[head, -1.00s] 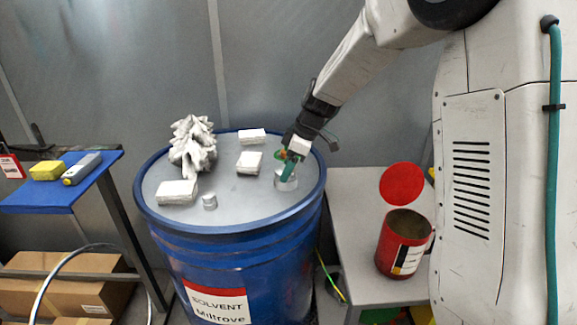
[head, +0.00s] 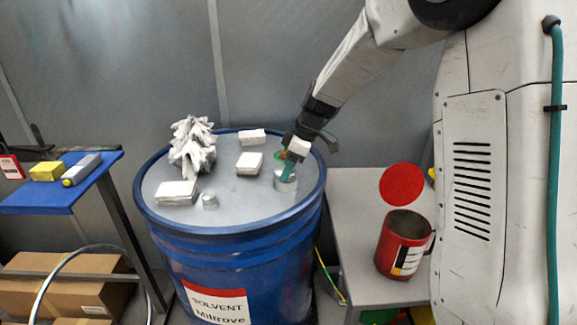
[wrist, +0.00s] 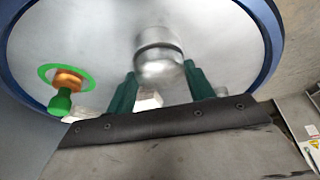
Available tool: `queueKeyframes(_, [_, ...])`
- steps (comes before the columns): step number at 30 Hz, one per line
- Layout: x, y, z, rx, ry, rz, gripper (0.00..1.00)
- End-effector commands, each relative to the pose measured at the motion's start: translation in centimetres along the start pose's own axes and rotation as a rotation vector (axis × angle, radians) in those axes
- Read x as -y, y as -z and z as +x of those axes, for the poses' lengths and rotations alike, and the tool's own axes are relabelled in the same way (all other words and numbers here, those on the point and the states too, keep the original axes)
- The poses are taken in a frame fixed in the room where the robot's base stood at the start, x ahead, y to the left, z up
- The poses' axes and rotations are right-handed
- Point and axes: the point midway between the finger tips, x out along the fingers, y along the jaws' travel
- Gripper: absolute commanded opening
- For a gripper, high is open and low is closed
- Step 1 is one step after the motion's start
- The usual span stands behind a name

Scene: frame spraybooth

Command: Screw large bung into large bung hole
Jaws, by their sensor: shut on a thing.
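The large bung (head: 285,180) is a silvery metal cylinder at the right side of the drum's grey top in the head view. It also shows in the wrist view (wrist: 158,55), between the tips of two green fingers. My gripper (head: 288,168) is shut on it from above. The bung is at or very near the lid; I cannot tell whether its thread is engaged. The large bung hole is hidden beneath it. The blue drum (head: 230,236) stands upright. A green ring with an orange and green fitting (wrist: 65,85) is on the lid in the wrist view.
A smaller silvery cylinder (head: 210,201), white blocks (head: 177,192) and a crumpled pale heap (head: 193,147) sit on the lid. A red tin (head: 398,247) stands on the grey bench (head: 350,215) at right. A blue shelf (head: 40,198) is at left.

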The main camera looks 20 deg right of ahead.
Motion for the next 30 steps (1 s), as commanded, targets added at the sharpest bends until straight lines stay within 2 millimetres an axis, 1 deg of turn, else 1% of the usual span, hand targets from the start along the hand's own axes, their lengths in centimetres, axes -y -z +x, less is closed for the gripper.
queueKeyframes(3, [0.06,0.05,-0.01,0.0,-0.026,0.06,0.32])
queueKeyframes(12, [0.05,0.06,-0.01,-0.001,-0.034,0.079,0.32])
queueKeyframes(14, [0.16,0.08,-0.02,0.0,-0.051,0.122,0.32])
queueKeyframes(18, [0.32,0.12,0.01,-0.001,-0.121,0.285,0.32])
queueKeyframes(21, [0.37,0.16,0.01,-0.001,-0.158,0.375,0.32])
queueKeyframes(24, [0.37,0.11,0.04,-0.001,-0.177,0.425,0.32])
queueKeyframes(30, [0.34,0.08,0.04,-0.001,-0.181,0.434,0.32])
